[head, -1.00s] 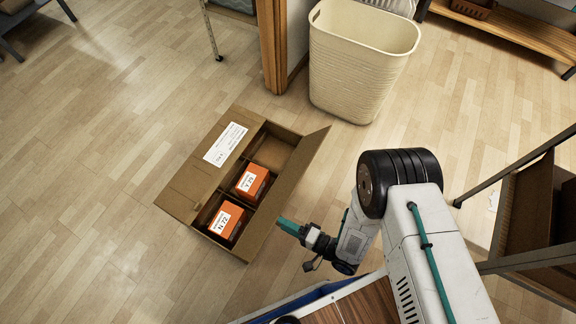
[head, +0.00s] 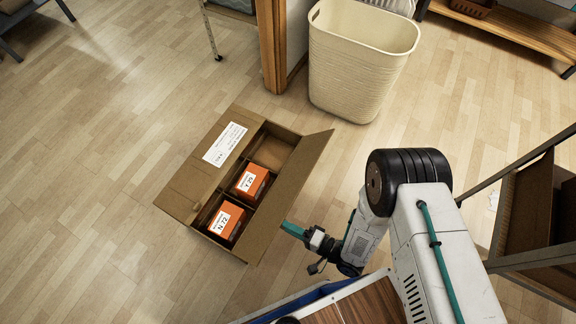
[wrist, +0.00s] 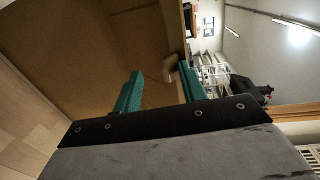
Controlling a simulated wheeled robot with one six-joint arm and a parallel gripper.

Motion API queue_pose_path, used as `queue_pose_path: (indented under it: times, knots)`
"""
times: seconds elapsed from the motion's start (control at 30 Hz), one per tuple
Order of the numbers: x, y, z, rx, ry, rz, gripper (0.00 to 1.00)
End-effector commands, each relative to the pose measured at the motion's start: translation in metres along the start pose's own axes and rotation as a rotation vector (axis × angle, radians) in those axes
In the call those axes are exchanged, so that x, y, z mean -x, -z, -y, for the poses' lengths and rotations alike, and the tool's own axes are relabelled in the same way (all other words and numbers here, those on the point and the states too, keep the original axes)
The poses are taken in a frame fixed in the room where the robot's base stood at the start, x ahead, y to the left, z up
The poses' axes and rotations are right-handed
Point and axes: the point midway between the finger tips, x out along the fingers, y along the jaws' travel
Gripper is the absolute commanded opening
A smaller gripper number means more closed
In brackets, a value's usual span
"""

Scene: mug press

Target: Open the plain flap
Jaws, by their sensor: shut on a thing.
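The open-topped cardboard box stands on the floor in the head view, its labelled flap (head: 212,155) lying over the left side. The plain flap (head: 292,190) stands tilted up and outward along the right side. My gripper (head: 284,226) is at this flap's outer side, near its lower end, shut on it. In the wrist view the teal fingers of my gripper (wrist: 158,82) show against the brown cardboard (wrist: 85,50). The exact contact is hard to see. Two orange boxes, one marked Y 73 (head: 252,181) and one marked N 72 (head: 225,221), sit inside the cardboard box.
A cream bin (head: 358,65) and a wooden post (head: 271,45) stand behind the box. A metal-framed shelf (head: 525,215) is at the right. The floor to the left of the box is clear.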

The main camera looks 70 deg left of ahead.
Motion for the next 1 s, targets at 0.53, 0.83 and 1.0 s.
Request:
queue_pose_path:
  times: [0.53,0.83,1.0]
  knots:
    - [0.06,0.0,0.001,-0.001,0.005,-0.002,0.33]
    - [0.06,0.0,0.001,0.0,0.006,-0.001,0.33]
    - [0.06,0.0,0.001,0.0,0.006,-0.001,0.33]
